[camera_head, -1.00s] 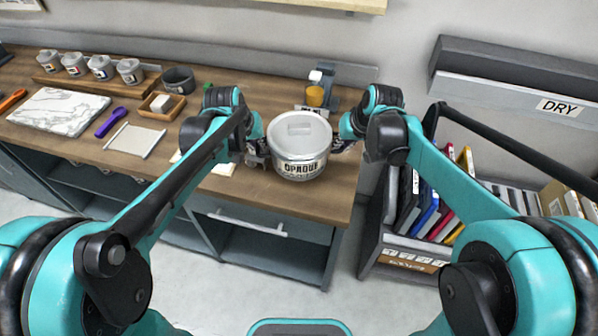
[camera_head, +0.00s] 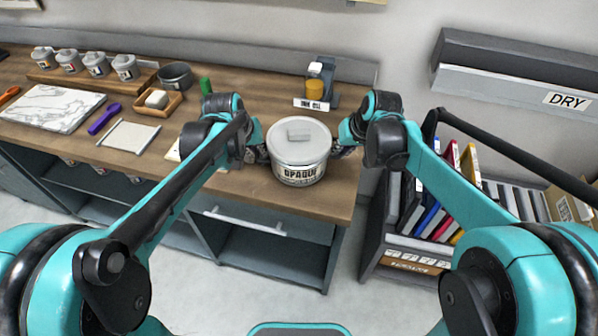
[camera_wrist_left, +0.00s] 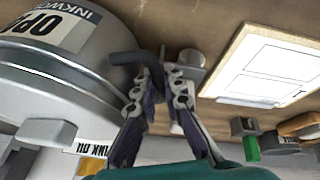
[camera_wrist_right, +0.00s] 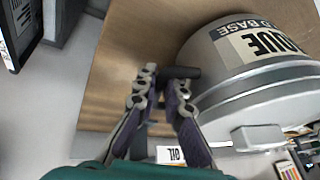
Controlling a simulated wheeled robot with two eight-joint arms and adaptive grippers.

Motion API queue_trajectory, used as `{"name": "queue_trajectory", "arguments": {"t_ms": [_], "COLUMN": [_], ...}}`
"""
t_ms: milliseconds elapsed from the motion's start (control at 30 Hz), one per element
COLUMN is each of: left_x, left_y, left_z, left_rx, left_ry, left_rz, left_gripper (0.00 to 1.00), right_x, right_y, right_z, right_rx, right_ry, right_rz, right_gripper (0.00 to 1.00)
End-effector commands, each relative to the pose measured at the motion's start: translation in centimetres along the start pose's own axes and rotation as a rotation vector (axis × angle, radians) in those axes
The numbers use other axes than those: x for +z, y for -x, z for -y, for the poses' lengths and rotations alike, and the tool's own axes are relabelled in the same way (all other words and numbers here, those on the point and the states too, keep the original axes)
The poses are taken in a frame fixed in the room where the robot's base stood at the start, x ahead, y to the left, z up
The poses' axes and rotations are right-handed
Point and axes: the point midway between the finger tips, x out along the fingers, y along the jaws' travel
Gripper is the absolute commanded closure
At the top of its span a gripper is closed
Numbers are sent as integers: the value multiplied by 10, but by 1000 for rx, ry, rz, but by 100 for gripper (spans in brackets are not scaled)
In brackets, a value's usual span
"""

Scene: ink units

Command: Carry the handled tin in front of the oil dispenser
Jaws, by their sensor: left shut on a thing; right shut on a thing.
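The handled tin (camera_head: 298,147) is a grey lidded pot labelled OPAQUE, upright over the right part of the counter. The oil dispenser (camera_head: 318,88), with an amber vessel and an INK OIL sign, stands behind it near the wall. My left gripper (camera_head: 259,154) is shut on the tin's left handle, a dark bar that shows in the left wrist view (camera_wrist_left: 128,58). My right gripper (camera_head: 341,149) is shut on the right handle, seen in the right wrist view (camera_wrist_right: 182,72). Whether the tin's base touches the counter I cannot tell.
The wooden counter (camera_head: 320,202) has clear surface around the tin; its front and right edges are near. Left stand a dark round pan (camera_head: 175,76), a small tray (camera_head: 159,104), a green object (camera_head: 205,85) and a marble slab (camera_head: 50,108). A rack (camera_head: 400,232) of folders stands right.

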Motion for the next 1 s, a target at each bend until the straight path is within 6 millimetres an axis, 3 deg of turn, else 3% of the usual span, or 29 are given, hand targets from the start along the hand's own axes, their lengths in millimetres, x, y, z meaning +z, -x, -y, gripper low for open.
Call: {"name": "queue_trajectory", "arguments": {"t_ms": [500, 533, 600, 1000], "left_x": [12, 11, 11, 10], "left_y": [-27, -26, -26, -24], "left_z": [6, 6, 6, 5], "left_rx": [-3, -3, -3, -1], "left_ry": [0, 0, 0, 0], "left_rz": [2, 3, 4, 2], "left_gripper": [100, 84, 70, 70], "right_x": [10, 10, 10, 10], "right_y": [-25, -25, -24, -23], "right_z": [-7, -7, -7, -5], "right_rx": [5, 5, 5, 1], "right_ry": [0, 0, 0, 0], "right_rz": [0, 0, 0, 0], "right_gripper": [100, 83, 70, 70]}}
